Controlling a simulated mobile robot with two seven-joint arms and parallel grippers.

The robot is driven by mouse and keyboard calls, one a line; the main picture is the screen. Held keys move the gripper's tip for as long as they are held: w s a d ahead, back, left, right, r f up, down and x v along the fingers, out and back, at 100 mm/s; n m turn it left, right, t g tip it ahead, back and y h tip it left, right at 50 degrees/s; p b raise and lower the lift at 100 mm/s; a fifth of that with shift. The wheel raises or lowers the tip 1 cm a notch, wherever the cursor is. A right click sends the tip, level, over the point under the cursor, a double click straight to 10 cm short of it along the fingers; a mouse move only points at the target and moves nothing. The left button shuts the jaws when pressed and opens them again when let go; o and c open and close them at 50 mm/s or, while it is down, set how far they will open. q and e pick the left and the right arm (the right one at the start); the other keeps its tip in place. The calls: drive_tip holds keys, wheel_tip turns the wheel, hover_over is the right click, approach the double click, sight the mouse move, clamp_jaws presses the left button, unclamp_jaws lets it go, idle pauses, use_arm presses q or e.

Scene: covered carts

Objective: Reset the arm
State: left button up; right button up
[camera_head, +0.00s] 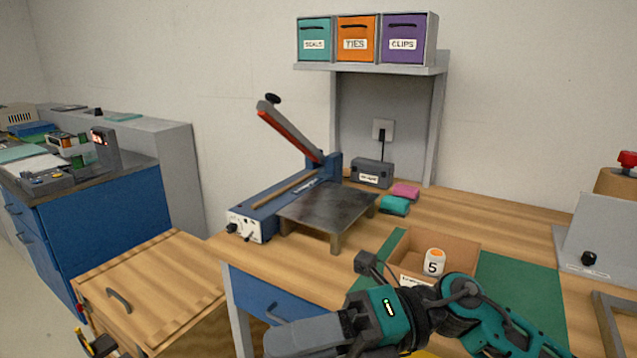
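My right arm (505,332) comes in from the lower right, in teal and black, and reaches left across the front of the workbench. Its grey end (310,336) points left, low in front of the blue drawer (268,302). The fingertips cannot be made out, so I cannot tell whether this gripper is open or shut. No held thing shows. I cannot make out my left arm or gripper. On the bench, a blue sealing machine (262,212) has its lever arm (290,132) raised, with a black knob at the top.
An open cardboard box (462,242) with a white "5" container (434,262) stands close behind my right arm. A lidded wooden cart (150,275) is at left, with a black-and-yellow part (98,344) by its side.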

drive_tip(key=w+d+f+m+t+h, duration=0.1)
drive_tip(key=w+d+f+m+t, duration=0.25)
drive_tip(key=m+t, duration=0.85)
drive_tip(key=w+d+f+m+t, duration=0.3)
drive_tip(key=w+d+m+t, duration=0.15)
drive_tip(key=m+t, duration=0.65)
drive_tip(key=s+d+f+m+g+h, duration=0.1)
drive_tip(key=d+f+m+h, duration=0.3)
drive_tip(key=f+m+h, duration=0.25)
drive_tip(key=s+d+f+m+g+h, duration=0.1)
drive_tip(key=d+f+m+h, duration=0.2)
drive_tip(key=f+m+h, duration=0.35)
drive_tip(key=s+d+f+m+g, duration=0.2)
drive_tip(key=s+f, duration=0.2)
drive_tip(key=f, duration=0.2)
drive_tip(key=s+d+f+m+g+h, duration=0.1)
drive_tip(key=s+d+f+m+g, duration=0.2)
drive_tip(key=s+f, duration=0.2)
wheel_tip(320, 180, down, 2)
drive_tip(key=shift+s+f+p, duration=0.25)
drive_tip(key=shift+p, duration=0.1)
